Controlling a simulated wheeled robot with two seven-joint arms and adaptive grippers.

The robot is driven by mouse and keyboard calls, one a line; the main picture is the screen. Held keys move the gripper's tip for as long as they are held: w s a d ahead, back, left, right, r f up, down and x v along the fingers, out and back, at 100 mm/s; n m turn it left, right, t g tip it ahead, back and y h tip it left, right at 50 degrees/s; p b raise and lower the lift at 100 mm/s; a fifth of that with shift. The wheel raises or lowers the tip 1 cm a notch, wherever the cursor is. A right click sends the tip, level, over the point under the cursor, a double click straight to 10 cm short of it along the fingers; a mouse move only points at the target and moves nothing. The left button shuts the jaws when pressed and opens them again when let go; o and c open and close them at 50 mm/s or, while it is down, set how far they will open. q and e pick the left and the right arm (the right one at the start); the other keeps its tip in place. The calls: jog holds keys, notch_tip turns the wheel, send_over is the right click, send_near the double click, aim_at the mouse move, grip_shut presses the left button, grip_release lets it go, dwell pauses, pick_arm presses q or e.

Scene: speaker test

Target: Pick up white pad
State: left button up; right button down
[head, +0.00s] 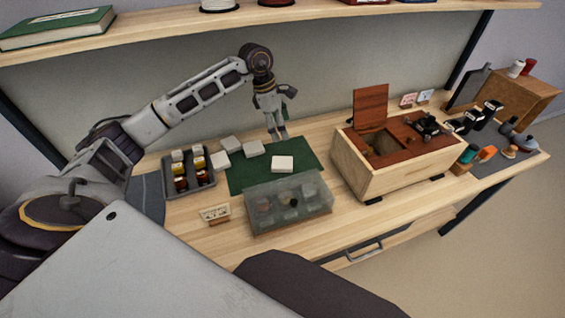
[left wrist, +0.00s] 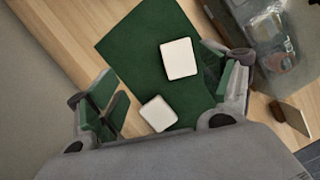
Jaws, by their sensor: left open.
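A white pad (head: 282,163) lies flat on the green mat (head: 240,182) in the head view. More pale pads (head: 254,148) lie at the mat's back left edge, one of them (head: 220,160) closer to the bottle tray. My left gripper (head: 276,136) points down above the back of the mat, apart from the white pad. In the left wrist view the open left gripper (left wrist: 168,78) has two pale pads in sight between and beyond its fingers, one farther (left wrist: 179,58) and one nearer (left wrist: 158,113). Nothing is held. My right gripper does not show.
A clear box (head: 290,204) with small parts stands just in front of the mat. A wooden chest (head: 378,178) with its lid raised stands to the right. A grey tray (head: 206,179) of small bottles is to the left, and a small sign (head: 215,213) stands in front.

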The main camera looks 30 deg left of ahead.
pick_arm(q)
jog(key=shift+s+d+r+g+y+p, duration=0.2)
jog(key=shift+s+d+g+y+p, duration=0.15)
jog(key=shift+s+d+y+p, duration=0.4)
jog(key=shift+s+d+r+g+y+p, duration=0.15)
jog(key=shift+s+d+g+y+p, duration=0.2)
jog(key=shift+y+p, duration=0.55)
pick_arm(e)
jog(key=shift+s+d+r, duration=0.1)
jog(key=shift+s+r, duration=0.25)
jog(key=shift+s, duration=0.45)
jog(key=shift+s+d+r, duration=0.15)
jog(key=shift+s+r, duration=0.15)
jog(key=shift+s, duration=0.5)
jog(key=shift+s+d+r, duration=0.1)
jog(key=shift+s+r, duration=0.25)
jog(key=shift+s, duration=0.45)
pick_arm(q)
jog(key=shift+f, duration=0.15)
send_over(283, 162)
notch_tip(283, 162, down, 8)
jog(key=shift+p, duration=0.3)
jog(key=shift+f, duration=0.2)
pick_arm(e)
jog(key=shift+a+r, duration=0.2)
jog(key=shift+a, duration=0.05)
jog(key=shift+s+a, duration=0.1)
